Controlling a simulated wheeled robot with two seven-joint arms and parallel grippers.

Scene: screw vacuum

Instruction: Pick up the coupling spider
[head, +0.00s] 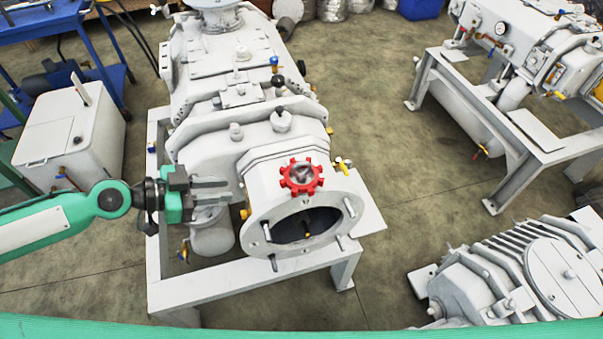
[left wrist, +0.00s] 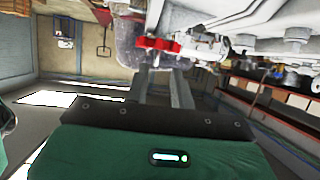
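The coupling spider is a red toothed ring (head: 301,178) with an open centre. It rests on top of the pump's round front flange (head: 262,228), at the middle of the head view. It also shows as a red shape (left wrist: 157,44) beyond the fingertips in the left wrist view. My left gripper (head: 229,191) is left of the spider and apart from it, pointing right toward the pump. Its two fingers (left wrist: 161,80) are spread with nothing between them. My right gripper is not in view.
The big grey pump (head: 225,75) stands on a metal frame (head: 170,290), with studs around its flange opening. A white box (head: 72,140) and blue cart (head: 95,73) are at the left. Another pump (head: 545,270) lies at the lower right. Floor (head: 400,175) is clear between the machines.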

